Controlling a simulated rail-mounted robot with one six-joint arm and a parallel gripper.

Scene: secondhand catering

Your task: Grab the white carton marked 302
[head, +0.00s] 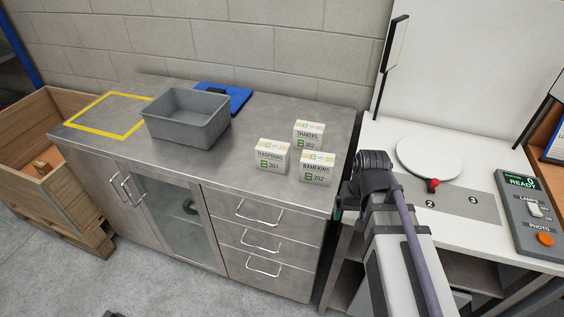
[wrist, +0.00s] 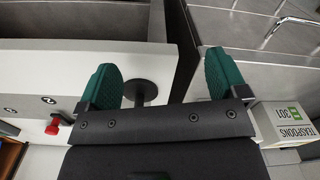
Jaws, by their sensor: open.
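Three white cartons stand upright on the steel cabinet top. The front right one, the ramekins carton (head: 317,168), reads 302. The teaspoons carton (head: 272,155), marked 301, is to its left and also shows at the right edge of the wrist view (wrist: 292,122). The shakers carton (head: 308,134) is behind them; its number is too small to read surely. My gripper (wrist: 162,80) is open with its green fingers apart and nothing between them. In the head view my arm mostly hides it, just right of the ramekins carton. The ramekins carton is not clear in the wrist view.
A grey bin (head: 187,118) and blue board (head: 224,97) are left on the cabinet (head: 160,152). A yellow-outlined square (head: 108,114) is at its far left. A white photo table (head: 380,135) with turntable (head: 429,157) and control panel (head: 538,214) stands right, across a gap.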

